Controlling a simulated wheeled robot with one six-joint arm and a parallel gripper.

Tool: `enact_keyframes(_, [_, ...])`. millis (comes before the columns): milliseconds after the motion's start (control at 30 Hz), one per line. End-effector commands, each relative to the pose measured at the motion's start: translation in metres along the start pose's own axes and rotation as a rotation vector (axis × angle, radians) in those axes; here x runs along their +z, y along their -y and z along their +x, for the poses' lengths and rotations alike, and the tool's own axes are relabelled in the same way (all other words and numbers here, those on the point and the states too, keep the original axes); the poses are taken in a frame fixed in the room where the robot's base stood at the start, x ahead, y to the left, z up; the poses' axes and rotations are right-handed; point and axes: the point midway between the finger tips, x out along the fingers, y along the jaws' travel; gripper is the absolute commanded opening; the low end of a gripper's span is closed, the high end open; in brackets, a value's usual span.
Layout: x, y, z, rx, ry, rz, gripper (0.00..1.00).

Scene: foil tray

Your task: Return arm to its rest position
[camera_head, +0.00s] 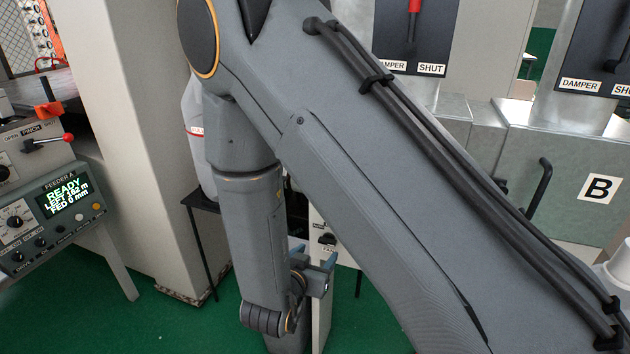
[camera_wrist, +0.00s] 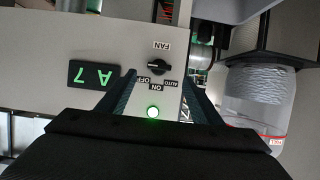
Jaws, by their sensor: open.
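My gripper (camera_head: 313,262) hangs low in the middle of the head view, below my large grey arm, which fills much of that picture. In the wrist view my gripper (camera_wrist: 158,78) shows two dark fingers spread apart, with nothing held between them. Behind the fingers is a grey panel with a black fan knob (camera_wrist: 158,68), its labels upside down in this view. A lit green button (camera_wrist: 153,112) shows between the fingers. I cannot tell how far the fingers are from the panel.
A feeder console (camera_head: 50,205) with a READY screen stands at the left, beside a pale column (camera_head: 135,130). A container of grey material (camera_wrist: 255,95) shows right in the wrist view. Green floor is open at lower left.

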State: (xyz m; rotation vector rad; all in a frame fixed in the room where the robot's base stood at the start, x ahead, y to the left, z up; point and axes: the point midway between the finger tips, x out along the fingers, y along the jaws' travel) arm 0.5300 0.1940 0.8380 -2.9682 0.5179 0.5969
Motion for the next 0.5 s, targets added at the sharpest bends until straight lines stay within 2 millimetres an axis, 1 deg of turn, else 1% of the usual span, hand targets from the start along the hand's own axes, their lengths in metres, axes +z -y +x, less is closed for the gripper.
enact_keyframes(133, [-0.007,-0.001,0.01,-0.029,0.089,0.026,0.59])
enact_keyframes(267, [-0.018,-0.005,0.018,-0.098,0.263,0.05,0.59])
enact_keyframes(367, [-0.028,-0.016,0.015,-0.163,0.411,0.043,0.59])
enact_keyframes(467, [-0.038,-0.037,0.004,-0.217,0.548,0.015,0.59])
enact_keyframes(500, [-0.042,-0.048,-0.002,-0.235,0.599,-0.002,0.59])
